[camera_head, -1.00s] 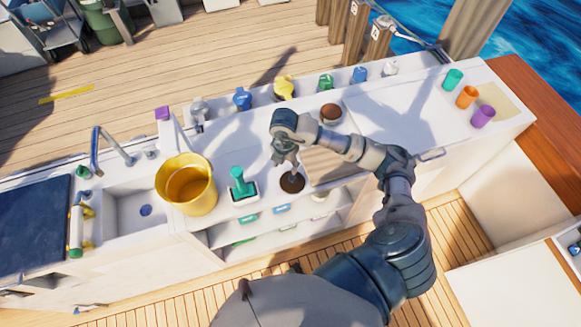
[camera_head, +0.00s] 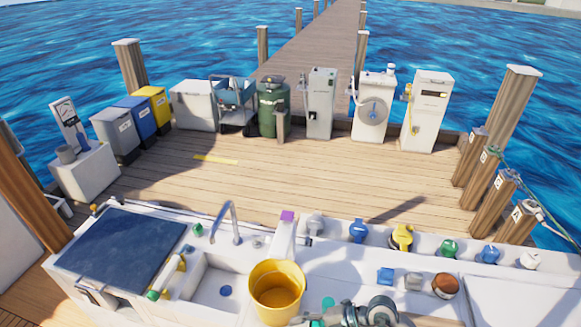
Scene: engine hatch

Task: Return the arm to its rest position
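Part of my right arm, with its dark rounded joint and gripper (camera_head: 345,315), shows at the bottom edge, just right of the yellow bucket (camera_head: 276,292). It is low over the white counter and cut off by the frame. I cannot make out whether its fingers are open or shut, or whether they touch anything. The rest of the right arm is out of view. My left gripper and arm are not in view.
The counter holds a sink (camera_head: 222,285), a tap (camera_head: 228,222), a dark blue panel (camera_head: 122,252) and a brown-topped round fitting (camera_head: 445,286). Coloured valves, including a yellow one (camera_head: 401,237), line its back edge. The wooden deck (camera_head: 270,185) beyond is mostly clear.

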